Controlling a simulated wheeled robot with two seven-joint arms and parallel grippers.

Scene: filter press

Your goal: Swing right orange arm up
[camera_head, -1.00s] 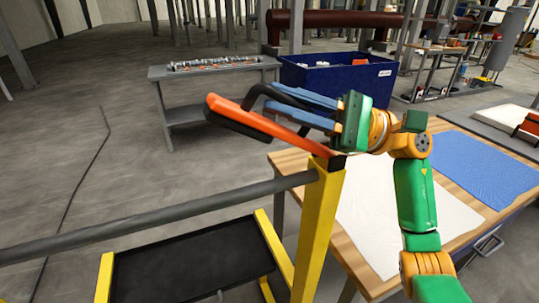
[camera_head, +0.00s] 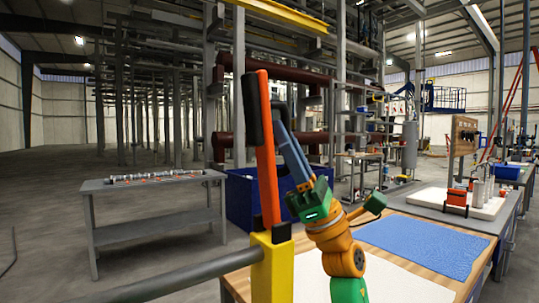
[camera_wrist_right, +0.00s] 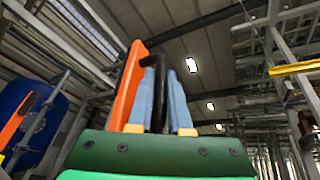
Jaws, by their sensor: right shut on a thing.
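The right orange arm (camera_head: 266,150) stands nearly upright on top of a yellow post (camera_head: 271,268), with a black pad along its left side. A black handle (camera_head: 279,108) projects from its right side. My right gripper (camera_head: 286,138) is to the right of the arm, its blue fingers at the handle. In the right wrist view the black handle (camera_wrist_right: 158,88) runs between the two blue fingers of the gripper (camera_wrist_right: 162,80), beside the orange arm (camera_wrist_right: 129,84). My left gripper is out of view.
A grey rail (camera_head: 170,287) runs left from the post. A wooden-topped table with a blue mat (camera_head: 424,245) is at right. A grey bench (camera_head: 150,184) and a dark blue bin (camera_head: 238,200) stand behind. Another orange bar (camera_wrist_right: 17,118) shows at the left of the wrist view.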

